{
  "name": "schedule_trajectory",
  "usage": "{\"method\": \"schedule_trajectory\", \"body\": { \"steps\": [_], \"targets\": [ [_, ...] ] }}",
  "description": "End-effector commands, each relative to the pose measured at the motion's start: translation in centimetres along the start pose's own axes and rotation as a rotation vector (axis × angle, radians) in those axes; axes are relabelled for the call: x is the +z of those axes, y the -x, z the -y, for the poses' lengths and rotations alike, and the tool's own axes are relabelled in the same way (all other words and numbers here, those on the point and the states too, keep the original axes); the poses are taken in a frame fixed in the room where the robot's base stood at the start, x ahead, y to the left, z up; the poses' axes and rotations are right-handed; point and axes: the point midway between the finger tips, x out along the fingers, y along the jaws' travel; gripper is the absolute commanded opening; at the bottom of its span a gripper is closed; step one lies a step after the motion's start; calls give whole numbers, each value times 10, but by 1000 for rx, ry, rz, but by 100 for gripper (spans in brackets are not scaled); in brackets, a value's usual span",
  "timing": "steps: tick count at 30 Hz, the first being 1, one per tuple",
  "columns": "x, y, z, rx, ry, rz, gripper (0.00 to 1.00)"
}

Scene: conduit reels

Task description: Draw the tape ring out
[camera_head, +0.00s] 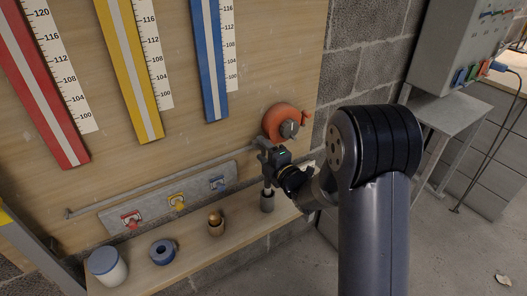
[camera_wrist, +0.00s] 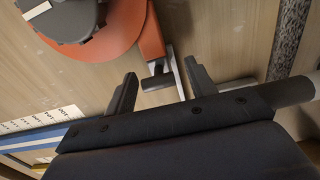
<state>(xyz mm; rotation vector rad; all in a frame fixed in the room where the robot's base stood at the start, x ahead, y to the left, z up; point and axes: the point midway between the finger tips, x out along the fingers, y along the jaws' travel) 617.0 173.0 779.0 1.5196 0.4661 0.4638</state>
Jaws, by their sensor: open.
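An orange tape reel (camera_head: 283,117) with a dark hub is mounted on the wooden board; it also shows at the upper left of the wrist view (camera_wrist: 112,42). An orange outlet arm (camera_wrist: 151,32) comes down from its right side. Below the outlet is a small grey bar with a pale strip (camera_wrist: 158,81), which looks like the tape's end ring. My gripper (camera_head: 265,147) is just below the reel. In the wrist view its two fingers (camera_wrist: 160,73) are apart, one on each side of the bar. Whether either finger touches it I cannot tell.
Red (camera_head: 40,85), yellow (camera_head: 133,65) and blue (camera_head: 209,60) strips with scales hang on the board. A plate with coloured hooks (camera_head: 150,207) is below them. The shelf holds a white jar (camera_head: 107,266), a blue roll (camera_head: 163,252) and cups. A grey control box (camera_head: 460,45) stands right.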

Motion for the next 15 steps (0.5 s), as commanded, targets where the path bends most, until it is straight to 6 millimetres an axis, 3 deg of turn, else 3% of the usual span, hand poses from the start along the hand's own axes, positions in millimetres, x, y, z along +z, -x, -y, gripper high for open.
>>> {"method": "schedule_trajectory", "body": {
  "steps": [8, 15],
  "targets": [
    [0, -2, 0, 0, 0, 0, 53],
    [0, -2, 0, 0, 0, 0, 35]
  ]
}}
